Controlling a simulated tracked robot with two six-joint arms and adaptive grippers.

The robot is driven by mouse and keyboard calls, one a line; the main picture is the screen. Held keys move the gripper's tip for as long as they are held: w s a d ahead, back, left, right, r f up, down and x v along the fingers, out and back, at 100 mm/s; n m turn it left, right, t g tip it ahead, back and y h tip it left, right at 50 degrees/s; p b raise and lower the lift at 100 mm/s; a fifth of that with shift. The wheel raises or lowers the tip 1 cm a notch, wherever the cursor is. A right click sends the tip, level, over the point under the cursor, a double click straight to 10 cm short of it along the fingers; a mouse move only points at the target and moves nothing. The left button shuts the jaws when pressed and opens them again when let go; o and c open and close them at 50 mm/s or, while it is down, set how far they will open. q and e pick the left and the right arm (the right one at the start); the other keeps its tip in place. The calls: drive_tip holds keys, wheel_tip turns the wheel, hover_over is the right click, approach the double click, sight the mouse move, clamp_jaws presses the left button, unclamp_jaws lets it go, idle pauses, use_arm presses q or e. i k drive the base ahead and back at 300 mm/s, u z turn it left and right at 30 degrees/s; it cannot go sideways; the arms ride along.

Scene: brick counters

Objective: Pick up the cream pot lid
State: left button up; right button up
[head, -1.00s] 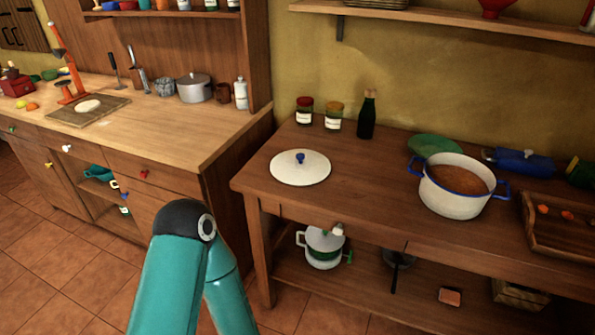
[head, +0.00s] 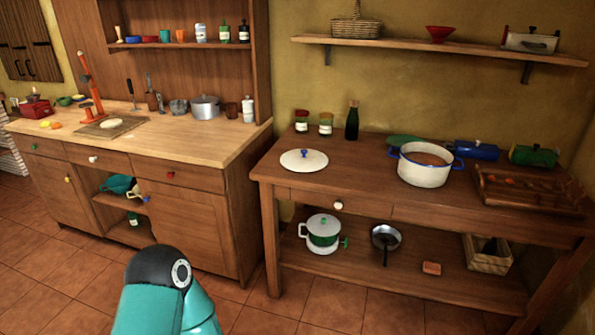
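The cream pot lid (head: 318,163) with a blue knob lies flat on the left part of the wooden table (head: 345,180). A cream pot (head: 423,170) with a blue rim and blue handles stands to its right, open, with brown food inside. A teal arm link of mine shows at the bottom, well short of the table. Neither gripper is in view.
Two jars (head: 301,121) and a dark bottle (head: 352,120) stand behind the lid. A wooden tray (head: 520,200) sits at the table's right end. A shelf (head: 440,50) hangs above. The tabletop in front of the lid is clear.

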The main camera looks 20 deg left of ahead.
sight(304, 160)
drive_tip(key=u, duration=0.25)
drive_tip(key=i, duration=0.25)
drive_tip(key=u, duration=0.85)
drive_tip(key=i, duration=1.6)
drive_tip(key=z, duration=0.6)
